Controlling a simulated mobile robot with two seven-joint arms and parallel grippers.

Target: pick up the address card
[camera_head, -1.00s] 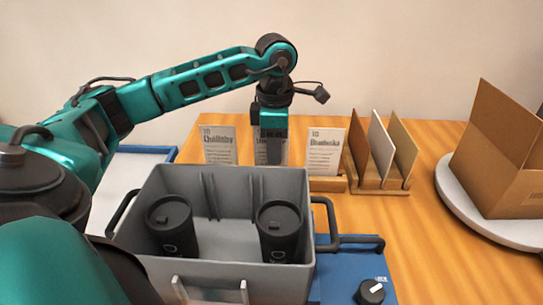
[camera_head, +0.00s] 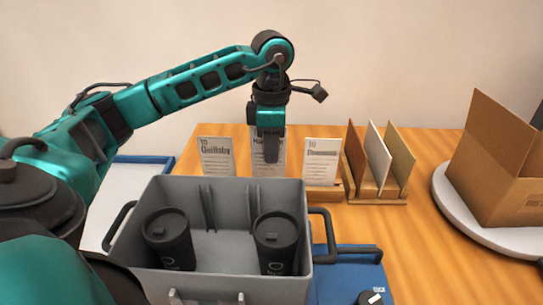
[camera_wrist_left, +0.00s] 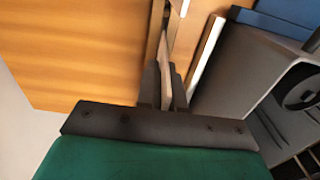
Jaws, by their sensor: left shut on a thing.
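Three white address cards stand in a row behind the grey bin: a left card (camera_head: 217,158) headed "Quillaby", a middle card (camera_head: 260,163) and a right card (camera_head: 322,160). My left gripper (camera_head: 270,148) points down in front of the middle card and is shut on it, hiding part of its print. The middle card's top sits a little higher than its neighbours' tops. In the left wrist view the gripper (camera_wrist_left: 166,88) pinches the card (camera_wrist_left: 165,65), seen edge-on. My right gripper is not in view.
The grey bin (camera_head: 222,187) with two dark cups stands in front. A wooden rack (camera_head: 376,194) with several panels is right of the cards. A cardboard box (camera_head: 500,165) sits on a round grey plate (camera_head: 450,205) at far right. Wooden table between them is clear.

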